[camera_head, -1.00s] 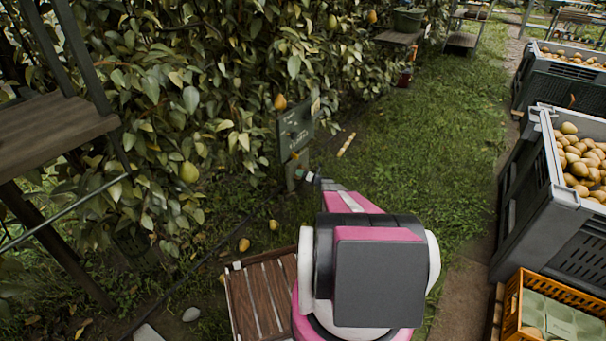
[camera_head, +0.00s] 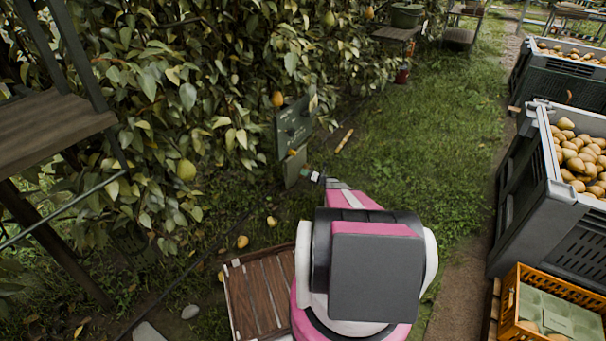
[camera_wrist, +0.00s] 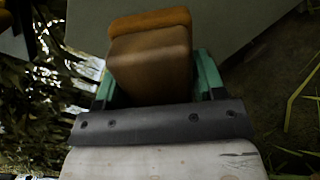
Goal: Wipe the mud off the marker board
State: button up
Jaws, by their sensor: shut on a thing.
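The marker board (camera_head: 294,122) is a dark grey-green panel on a short post beside the pear hedge, with faint pale markings. I cannot make out mud on it clearly. My gripper (camera_head: 309,173) is low in front of the board and its post, mostly hidden behind my own arm. In the wrist view my gripper (camera_wrist: 155,90) has green fingers shut on a brown block with an orange layer (camera_wrist: 150,62). A plain grey-green surface, likely the board (camera_wrist: 225,18), lies just beyond the block. I cannot tell whether they touch.
The hedge with hanging pears (camera_head: 186,170) stands close on the left. A slatted wooden crate (camera_head: 255,295) lies below my arm. Grey bins of pears (camera_head: 535,190) and an orange crate (camera_head: 512,300) line the right.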

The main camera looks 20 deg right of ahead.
jog(key=shift+s+d, duration=0.3)
jog(key=shift+s, duration=0.15)
jog(key=shift+d, duration=0.1)
jog(key=v, duration=0.2)
jog(key=shift+s+d, duration=0.2)
jog(key=shift+s, duration=0.15)
dwell(0.3)
